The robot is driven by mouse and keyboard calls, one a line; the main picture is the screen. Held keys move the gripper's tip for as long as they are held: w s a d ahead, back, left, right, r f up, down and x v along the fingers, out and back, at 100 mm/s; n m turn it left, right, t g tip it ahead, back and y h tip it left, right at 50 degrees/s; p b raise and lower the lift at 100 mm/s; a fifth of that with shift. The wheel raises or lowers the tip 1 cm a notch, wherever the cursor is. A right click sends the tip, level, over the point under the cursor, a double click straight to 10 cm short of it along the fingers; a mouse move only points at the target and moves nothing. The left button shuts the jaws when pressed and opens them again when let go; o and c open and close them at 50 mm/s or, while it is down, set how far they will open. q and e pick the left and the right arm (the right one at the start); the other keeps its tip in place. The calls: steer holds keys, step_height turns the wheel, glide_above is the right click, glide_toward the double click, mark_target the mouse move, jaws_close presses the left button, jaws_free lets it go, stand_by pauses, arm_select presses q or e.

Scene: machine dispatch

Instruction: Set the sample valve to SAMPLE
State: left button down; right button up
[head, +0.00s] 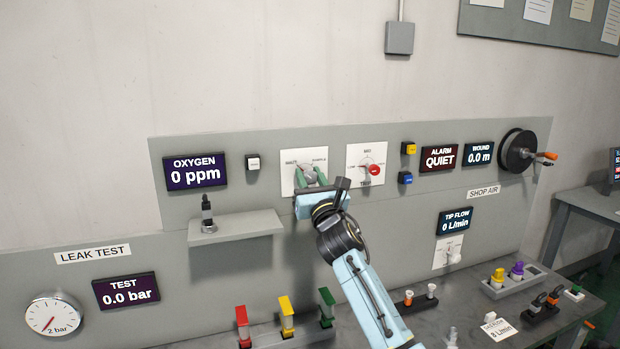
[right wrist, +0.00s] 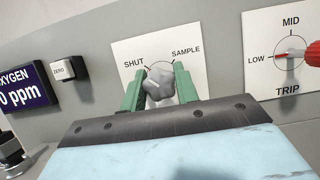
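The sample valve is a grey knob (right wrist: 160,88) on a white plate (right wrist: 205,38) marked SHUT on the left and SAMPLE on the right. Its plate (head: 289,185) also shows in the head view, partly covered by my gripper. My right gripper (right wrist: 160,82) is at the knob, its two green fingers on either side with the knob filling the gap. It also shows in the head view (head: 312,176). The side the knob points to is hard to make out. My left gripper is not in view.
The TRIP dial (head: 366,164) with a red knob sits just right of the valve. A ZERO button (head: 253,162) and the OXYGEN display (head: 195,173), reading 0 ppm, are to the left. A small shelf (head: 238,226) sticks out below left, holding a dark upright fitting (head: 207,213).

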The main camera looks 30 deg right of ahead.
steer(key=shift+c, duration=1)
